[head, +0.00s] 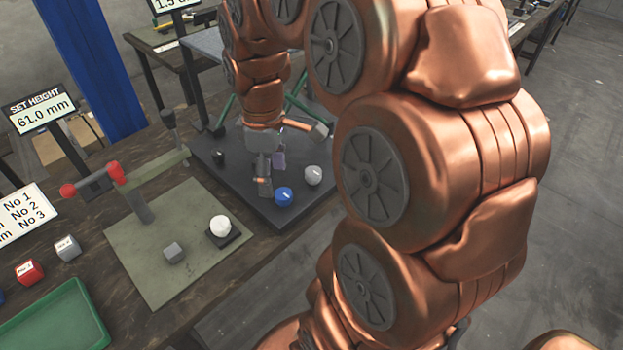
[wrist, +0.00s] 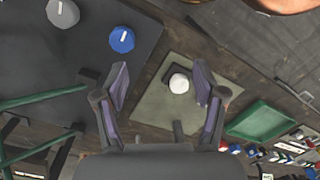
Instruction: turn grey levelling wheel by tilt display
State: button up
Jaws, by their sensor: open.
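The grey levelling wheel (head: 313,175) is a round knob with a white mark on top, at the right of a dark base plate (head: 257,205). A blue wheel (head: 284,197) with a white mark sits beside it. In the wrist view the grey wheel (wrist: 62,13) is at the upper left, cut by the top edge, with the blue wheel (wrist: 122,40) nearer the fingers. My gripper (head: 270,173) is over the plate, left of both wheels. In the wrist view its fingers (wrist: 158,75) are apart and empty. The display at the top (head: 174,4) is cut off, so its full reading is hidden.
A display (head: 40,110) reads 61.0 mm. A green tray (head: 60,320) lies at lower left. My arm hides much of the right.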

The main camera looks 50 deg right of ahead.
aim_at(313, 171)
jog(key=w+d+f+n+b, duration=0.1)
jog(key=d, duration=0.4)
jog(key=w+d+f+n+b, duration=0.1)
jog(key=d, duration=0.4)
jog(key=w+d+f+b, duration=0.1)
jog(key=d+f, duration=0.1)
jog(key=d, duration=0.2)
jog(key=shift+d+f+n+t+b, duration=0.1)
jog(key=shift+d+n+t+b, duration=0.2)
jog(key=shift+d+n, duration=0.1)
jog(key=shift+d+f, duration=0.1)
jog(key=shift+f, duration=0.05)
jog(key=shift+f+p, duration=0.65)
jog(key=shift+f, duration=3.05)
jog(key=c, duration=1.1)
jog(key=shift+c, duration=0.2)
